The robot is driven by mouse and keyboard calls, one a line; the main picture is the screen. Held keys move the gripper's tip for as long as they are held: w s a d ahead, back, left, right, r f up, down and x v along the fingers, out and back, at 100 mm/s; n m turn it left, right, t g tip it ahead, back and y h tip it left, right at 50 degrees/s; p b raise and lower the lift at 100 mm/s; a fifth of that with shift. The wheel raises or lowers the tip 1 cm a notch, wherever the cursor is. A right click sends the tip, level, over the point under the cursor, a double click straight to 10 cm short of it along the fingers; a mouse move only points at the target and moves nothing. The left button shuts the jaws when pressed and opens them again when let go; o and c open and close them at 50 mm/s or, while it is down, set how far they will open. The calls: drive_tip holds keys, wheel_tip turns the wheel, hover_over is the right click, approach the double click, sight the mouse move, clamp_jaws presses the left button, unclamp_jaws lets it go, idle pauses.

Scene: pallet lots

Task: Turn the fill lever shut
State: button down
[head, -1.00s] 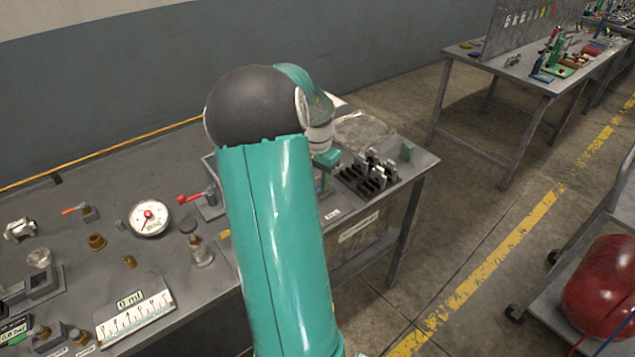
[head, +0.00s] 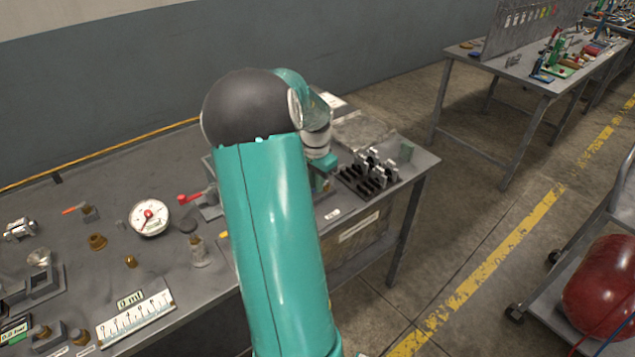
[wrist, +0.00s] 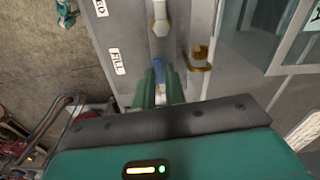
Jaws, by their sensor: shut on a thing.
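The fill lever (wrist: 158,64) shows in the wrist view as a small blue handle beside a white label (wrist: 117,61) reading FILL on a grey panel (wrist: 136,38). My gripper (wrist: 160,76) has its two green fingers on either side of the blue handle and is shut on it. The fingers cover part of the handle, so its exact angle is hard to tell.
In the wrist view a metal fitting (wrist: 160,20) and a brass piece (wrist: 199,58) sit close to the lever. On the bench (head: 110,190) are a round gauge (head: 149,217), a red-handled valve (head: 190,198) and a black rack (head: 368,178).

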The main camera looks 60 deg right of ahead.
drive_tip(key=shift+w+d+m, duration=0.15)
drive_tip(key=shift+w+m, duration=0.15)
drive_tip(key=shift+m, duration=0.6)
drive_tip(key=c, duration=1.5)
unclamp_jaws()
drive_tip(key=shift+o, duration=0.2)
drive_tip(key=n, duration=0.1)
drive_tip(key=s+n, duration=0.1)
drive_tip(key=shift+a+n, duration=0.2)
drive_tip(key=shift+n, duration=0.2)
wheel_tip(320, 180, up, 14)
drive_tip(key=w+a+r+n+t, duration=0.1)
drive_tip(key=w+a+n, duration=0.3)
drive_tip(key=a, duration=0.7)
drive_tip(key=w+a+r+n+t, duration=0.1)
drive_tip(key=w+a+r+n, duration=0.2)
drive_tip(key=a, duration=0.8)
drive_tip(key=w+n, duration=0.2)
drive_tip(key=w, duration=0.1)
drive_tip(key=shift+a+r+t, duration=0.25)
drive_tip(key=shift+r+t, duration=0.05)
drive_tip(key=shift+r, duration=0.1)
